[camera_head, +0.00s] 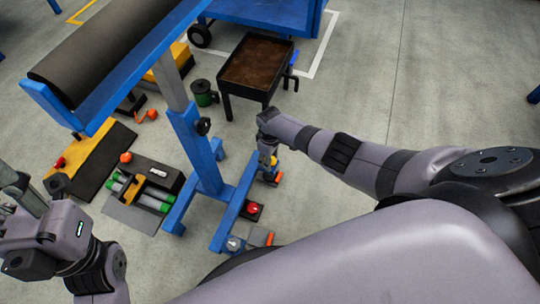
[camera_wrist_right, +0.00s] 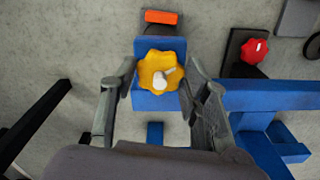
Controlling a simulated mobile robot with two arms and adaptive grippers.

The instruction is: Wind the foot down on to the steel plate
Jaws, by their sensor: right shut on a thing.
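My right gripper (camera_wrist_right: 160,82) is shut on a yellow lobed knob (camera_wrist_right: 160,72), with one finger on each side of it. The knob has a pale hub and sits over a blue block (camera_wrist_right: 152,102) of the stand's base. In the head view, my right gripper (camera_head: 268,158) reaches down at the end of the blue stand's base (camera_head: 232,208); the knob is mostly hidden there. The foot and the steel plate under it cannot be made out clearly. A dark pad and an orange block (camera_wrist_right: 161,17) show beyond the knob. My left gripper (camera_head: 35,190) is open and empty at the left edge.
A red knob (camera_wrist_right: 254,50) on a dark plate is beside the blue beam; it also shows in the head view (camera_head: 253,208). A black roller (camera_head: 105,55) lies on the stand. A brown-topped tray (camera_head: 256,62) stands behind my right gripper. Floor at right is clear.

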